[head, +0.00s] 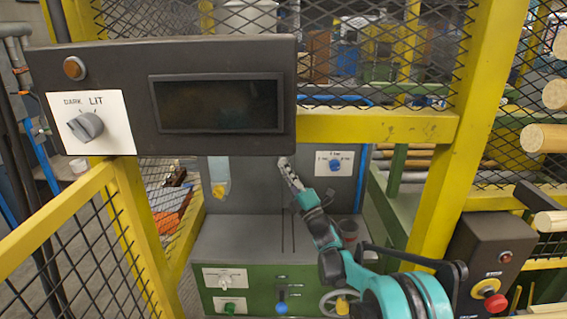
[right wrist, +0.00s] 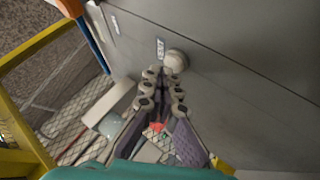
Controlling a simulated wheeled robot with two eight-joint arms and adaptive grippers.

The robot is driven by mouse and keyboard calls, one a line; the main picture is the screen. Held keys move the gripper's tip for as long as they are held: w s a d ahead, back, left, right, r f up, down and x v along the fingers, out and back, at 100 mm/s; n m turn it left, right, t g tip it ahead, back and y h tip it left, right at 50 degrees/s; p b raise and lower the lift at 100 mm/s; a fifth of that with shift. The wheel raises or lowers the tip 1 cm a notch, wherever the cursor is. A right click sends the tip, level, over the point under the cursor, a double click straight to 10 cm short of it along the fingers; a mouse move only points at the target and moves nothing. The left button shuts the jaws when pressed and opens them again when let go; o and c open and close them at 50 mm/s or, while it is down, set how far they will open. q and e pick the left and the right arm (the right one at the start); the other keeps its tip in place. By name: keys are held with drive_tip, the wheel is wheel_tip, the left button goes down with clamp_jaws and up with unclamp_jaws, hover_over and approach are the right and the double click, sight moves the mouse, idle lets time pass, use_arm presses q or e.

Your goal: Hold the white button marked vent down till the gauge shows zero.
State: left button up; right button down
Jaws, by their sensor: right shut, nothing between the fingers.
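The white round button (right wrist: 176,61) sits on the grey panel face in the right wrist view, with a small label (right wrist: 160,48) beside it; its lettering is too small to read. My right gripper (right wrist: 165,80) is shut and empty, its fingertips just below the button. I cannot tell whether they touch it or press it. In the head view my right gripper (head: 286,166) reaches up to the grey upright panel (head: 260,196), under the dark box; the button cannot be made out there. No gauge can be made out in either view. My left gripper is not in view.
A dark box (head: 215,143) with a dark screen and a DARK/LIT knob (head: 85,127) hangs in front, covering the panel's upper part. Yellow posts (head: 470,130) and mesh fence surround the opening. A control box with a red button (head: 495,302) stands at right.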

drive_tip(key=shift+w, duration=0.35)
idle(0.6)
idle(3.5)
drive_tip(key=shift+s, duration=0.8)
drive_tip(key=s, duration=0.5)
drive_tip(key=shift+b, duration=0.4)
